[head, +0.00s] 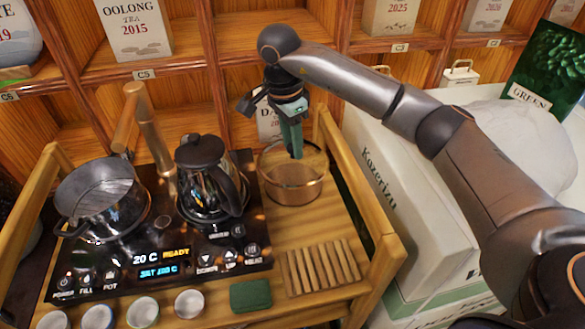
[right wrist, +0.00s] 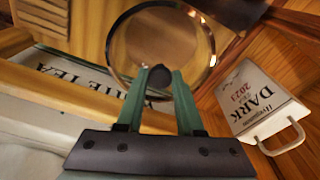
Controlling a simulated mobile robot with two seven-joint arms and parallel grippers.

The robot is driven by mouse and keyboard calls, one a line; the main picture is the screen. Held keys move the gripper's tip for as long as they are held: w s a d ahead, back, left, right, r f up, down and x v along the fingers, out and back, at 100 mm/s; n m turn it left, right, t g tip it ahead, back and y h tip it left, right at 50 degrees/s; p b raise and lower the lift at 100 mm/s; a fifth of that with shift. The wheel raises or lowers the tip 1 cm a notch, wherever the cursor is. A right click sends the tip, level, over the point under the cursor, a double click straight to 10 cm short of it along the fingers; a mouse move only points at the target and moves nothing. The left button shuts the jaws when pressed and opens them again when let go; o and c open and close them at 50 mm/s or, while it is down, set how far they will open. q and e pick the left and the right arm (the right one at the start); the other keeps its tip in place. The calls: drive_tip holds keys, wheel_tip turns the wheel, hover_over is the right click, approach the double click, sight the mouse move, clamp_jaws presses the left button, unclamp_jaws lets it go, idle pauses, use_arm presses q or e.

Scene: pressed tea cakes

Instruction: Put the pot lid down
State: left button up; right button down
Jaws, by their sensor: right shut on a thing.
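My right gripper (head: 296,154) points down and is shut on the dark knob of the pot lid (right wrist: 160,77). The lid is a round clear disc with a shiny metal rim, seen in the right wrist view. In the head view the lid (head: 268,160) is at the right of the wooden cart, over a round copper-coloured base (head: 293,190). I cannot tell whether the lid touches what is below it. A clear open pot (head: 98,212) stands on the left of the black hob panel (head: 150,268). My left gripper is not in view.
A dark kettle (head: 208,185) stands on the hob, left of my gripper. A slatted wooden rack (head: 320,267), a green cloth (head: 250,295) and several small cups (head: 189,303) are along the front. The cart's side rail (head: 365,200) and a white box (head: 410,215) are at the right.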

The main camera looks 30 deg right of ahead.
sight(291, 157)
drive_tip(key=shift+f, duration=3.3)
drive_tip(key=shift+f, duration=0.2)
drive_tip(key=c, duration=0.5)
unclamp_jaws()
drive_tip(key=shift+c, duration=0.2)
drive_tip(key=shift+r, duration=0.1)
